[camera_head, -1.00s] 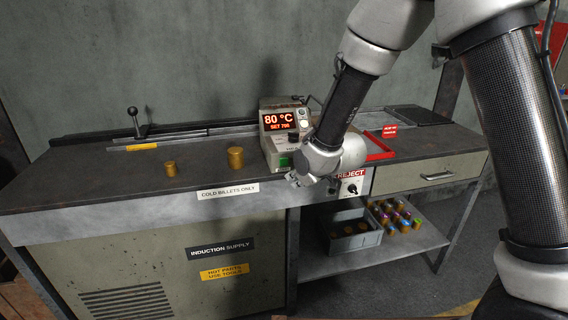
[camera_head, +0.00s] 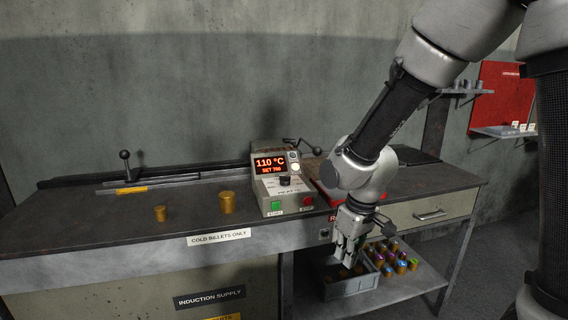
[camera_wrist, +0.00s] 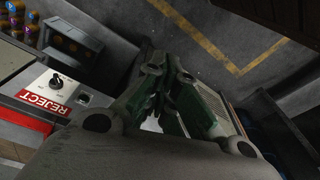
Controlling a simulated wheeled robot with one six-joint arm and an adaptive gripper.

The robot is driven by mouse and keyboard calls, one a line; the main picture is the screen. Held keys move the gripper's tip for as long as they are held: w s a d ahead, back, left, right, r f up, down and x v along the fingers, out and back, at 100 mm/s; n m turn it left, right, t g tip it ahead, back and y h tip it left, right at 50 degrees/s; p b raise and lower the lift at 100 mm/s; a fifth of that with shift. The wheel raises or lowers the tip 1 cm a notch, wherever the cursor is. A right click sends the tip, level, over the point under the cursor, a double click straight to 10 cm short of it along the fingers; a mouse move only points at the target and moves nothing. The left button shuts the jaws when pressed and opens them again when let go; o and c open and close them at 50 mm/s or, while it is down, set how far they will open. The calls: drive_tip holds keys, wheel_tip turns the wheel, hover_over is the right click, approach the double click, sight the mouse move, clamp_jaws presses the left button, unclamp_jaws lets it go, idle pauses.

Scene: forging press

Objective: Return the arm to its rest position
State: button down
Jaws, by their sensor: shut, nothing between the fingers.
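My gripper (camera_head: 347,250) hangs fingers-down in front of the bench's front edge, to the right of the heater control box (camera_head: 274,182). It is shut and empty, and the fingers also show in the wrist view (camera_wrist: 172,100). The control box reads 110 °C with SET 700 or similar, too small to be sure. Two brass-coloured billets, a small one (camera_head: 160,213) and a larger one (camera_head: 227,202), stand upright on the bench (camera_head: 90,222) left of the box. My arm rises to the upper right.
A grey bin (camera_head: 348,288) with billets and several coloured cylinders (camera_head: 392,258) are on the lower shelf. A red tray (camera_head: 330,192) lies partly behind my wrist. A REJECT panel (camera_wrist: 45,97) shows in the wrist view. A red board (camera_head: 502,98) hangs at right.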

drive_tip(key=s+d+r+m+t, duration=0.1)
drive_tip(key=s+d+r+m, duration=0.2)
drive_tip(key=s+d+r, duration=0.4)
drive_tip(key=s+d+r+m+t+h, duration=0.1)
drive_tip(key=s+d+r+m+t, duration=0.1)
drive_tip(key=s+d+r+m, duration=0.2)
drive_tip(key=s+d+r, duration=0.3)
drive_tip(key=d+r, duration=0.4)
drive_tip(key=d, duration=0.3)
drive_tip(key=shift+s+d+r, duration=0.25)
drive_tip(key=shift+s+r, duration=0.05)
drive_tip(key=shift+r, duration=0.1)
